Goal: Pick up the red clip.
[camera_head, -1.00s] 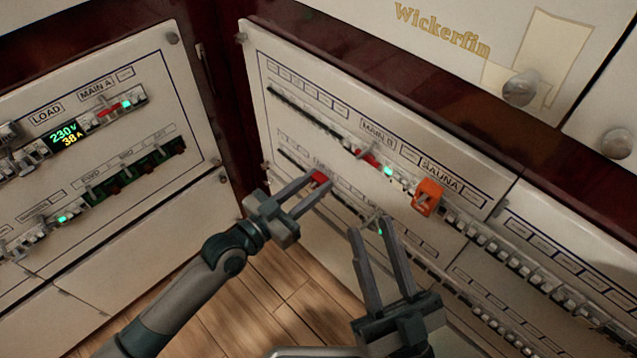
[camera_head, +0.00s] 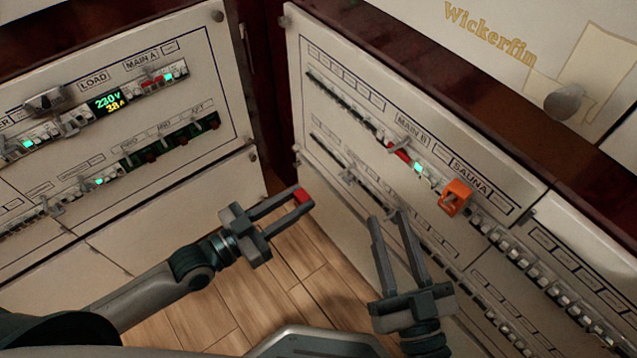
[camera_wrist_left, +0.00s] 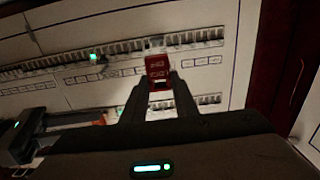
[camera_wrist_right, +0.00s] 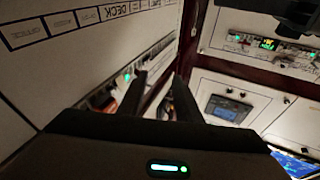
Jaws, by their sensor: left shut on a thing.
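The red clip (camera_head: 302,196) is between the fingertips of my left gripper (camera_head: 297,201), which is shut on it. It is held clear of the panels, in front of the gap between the two cabinets. In the left wrist view the red clip (camera_wrist_left: 157,70) shows between the fingertips, with pale marks on its face. My right gripper (camera_head: 390,216) is open and empty, its fingertips close in front of the lower breaker row of the right panel. In the right wrist view its fingers (camera_wrist_right: 160,82) stand apart with nothing seen between them.
The right panel (camera_head: 300,60) has breaker rows, a red part (camera_head: 398,151) under MAIN B and an orange clip (camera_head: 455,197) by SAUNA. The left panel (camera_head: 225,60) has a lit 220 V display (camera_head: 108,102). Wooden floor (camera_head: 250,305) lies open below.

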